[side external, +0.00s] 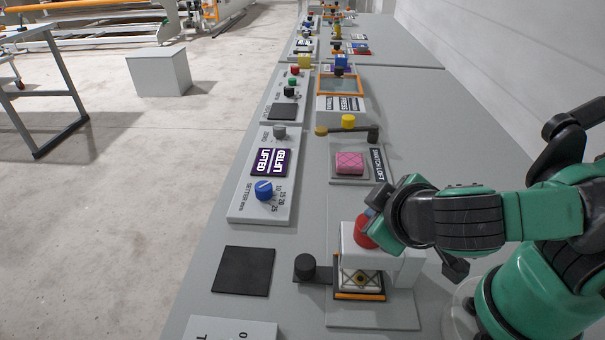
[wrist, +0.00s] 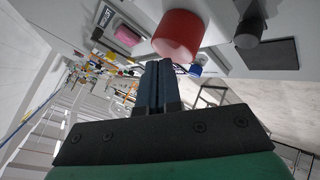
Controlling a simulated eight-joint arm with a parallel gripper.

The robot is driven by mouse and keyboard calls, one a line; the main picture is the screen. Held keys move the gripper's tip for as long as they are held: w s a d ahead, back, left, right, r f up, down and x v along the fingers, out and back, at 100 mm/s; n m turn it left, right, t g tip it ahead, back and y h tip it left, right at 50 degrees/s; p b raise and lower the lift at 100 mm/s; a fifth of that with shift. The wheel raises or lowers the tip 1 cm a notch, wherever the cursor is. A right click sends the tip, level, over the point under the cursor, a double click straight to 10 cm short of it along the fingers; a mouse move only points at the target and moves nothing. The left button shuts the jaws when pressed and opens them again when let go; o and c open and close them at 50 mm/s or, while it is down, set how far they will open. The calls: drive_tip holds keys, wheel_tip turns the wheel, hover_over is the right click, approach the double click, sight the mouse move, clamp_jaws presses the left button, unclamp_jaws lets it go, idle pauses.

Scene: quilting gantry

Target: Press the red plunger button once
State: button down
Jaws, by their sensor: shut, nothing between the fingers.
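The red plunger button (side external: 364,232) sits on top of a white housing (side external: 411,268) at the front of the grey bench. In the side view my arm's end partly covers the button. My gripper (wrist: 158,66) shows in the wrist view with its two dark fingers together and nothing between them. The red button (wrist: 178,36) is just beyond the fingertips there, up and slightly right. I cannot tell whether the fingertips touch it. In the side view the fingertips are largely hidden behind my wrist.
A black knob (side external: 305,267) on a lever stands left of the housing, beside a flat black pad (side external: 243,271). A pink block (side external: 350,162) lies behind the housing. A panel with a blue knob (side external: 264,191) is farther left. The wall runs along the right.

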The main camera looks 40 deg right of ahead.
drive_tip(key=shift+f, duration=0.9)
idle(0.8)
idle(0.4)
drive_tip(key=shift+r, duration=1.35)
drive_tip(key=shift+r, duration=2.5)
drive_tip(key=shift+f, duration=0.1)
